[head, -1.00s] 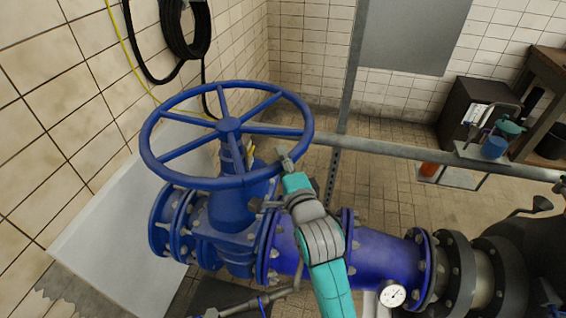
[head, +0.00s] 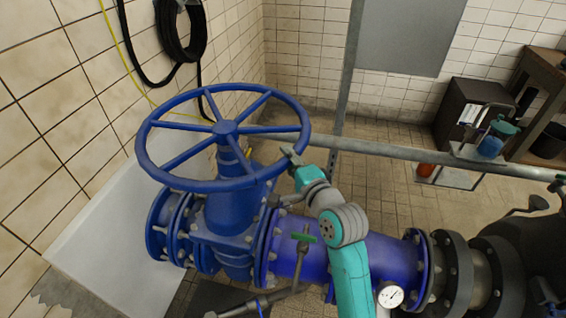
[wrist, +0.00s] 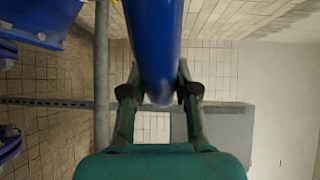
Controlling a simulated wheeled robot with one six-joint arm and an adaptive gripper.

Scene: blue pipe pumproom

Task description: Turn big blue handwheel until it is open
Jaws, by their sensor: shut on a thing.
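The big blue handwheel (head: 224,128) lies nearly flat on top of the blue valve body (head: 236,205) in the head view. It has a round rim and several spokes. My gripper (head: 291,158) is at the rim's right side in the head view. In the wrist view the blue rim (wrist: 155,45) runs down between the two fingers of my gripper (wrist: 159,92), one finger on each side. My gripper is shut on the rim. The contact itself is partly hidden in the head view.
A grey horizontal pipe (head: 430,157) runs behind the wheel, with a grey post (head: 349,70) beside it. A pressure gauge (head: 391,295) sits on the blue pipe (head: 390,257). A black hose (head: 180,35) hangs on the tiled wall at the left.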

